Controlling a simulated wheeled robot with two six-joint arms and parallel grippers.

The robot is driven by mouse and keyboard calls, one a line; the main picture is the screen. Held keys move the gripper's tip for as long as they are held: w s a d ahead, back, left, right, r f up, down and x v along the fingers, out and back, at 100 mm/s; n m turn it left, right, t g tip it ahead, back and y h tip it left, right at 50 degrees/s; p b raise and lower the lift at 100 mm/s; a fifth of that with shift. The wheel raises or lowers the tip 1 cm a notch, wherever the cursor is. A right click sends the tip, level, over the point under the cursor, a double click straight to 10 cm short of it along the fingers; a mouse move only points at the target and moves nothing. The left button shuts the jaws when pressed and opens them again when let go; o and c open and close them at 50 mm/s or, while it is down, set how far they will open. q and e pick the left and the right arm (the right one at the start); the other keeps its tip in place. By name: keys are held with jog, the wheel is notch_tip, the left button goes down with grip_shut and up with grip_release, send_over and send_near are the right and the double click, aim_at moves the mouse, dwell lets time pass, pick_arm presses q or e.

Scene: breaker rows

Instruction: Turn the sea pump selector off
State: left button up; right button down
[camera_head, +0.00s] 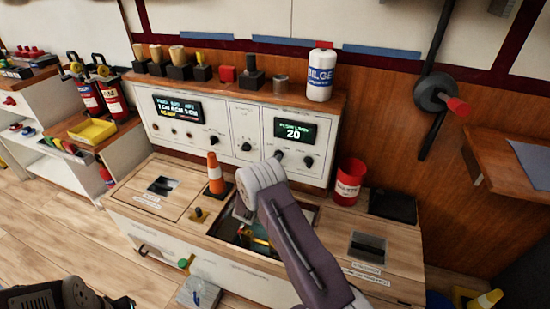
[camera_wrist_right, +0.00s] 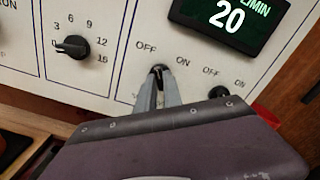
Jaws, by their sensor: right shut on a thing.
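A small dark selector knob (camera_wrist_right: 157,70) sits on the white panel under the marks OFF and ON, below the display reading 20. It fits the sea pump selector, but I cannot read its name. My right gripper (camera_wrist_right: 159,88) is shut on this knob, one finger on each side, and the fingers hide most of it, so its pointing cannot be told. In the head view my right gripper (camera_head: 277,157) reaches the panel from below and covers the knob. Part of my left arm shows at the bottom left; its finger opening cannot be made out.
A second OFF/ON knob (camera_wrist_right: 218,92) sits close to the right. A knob with numbers (camera_wrist_right: 72,46) is to the left. An orange cone (camera_head: 215,174) and a red cup (camera_head: 348,183) stand on the bench. A white BILGE bottle (camera_head: 320,76) stands on the ledge above.

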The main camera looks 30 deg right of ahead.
jog(key=shift+n+p, duration=0.3)
jog(key=shift+n, duration=0.3)
jog(key=shift+f, duration=0.1)
jog(key=c, duration=1.5)
grip_release()
jog(key=shift+a, duration=0.1)
jog(key=p+v, duration=0.3)
jog(key=v, duration=0.6)
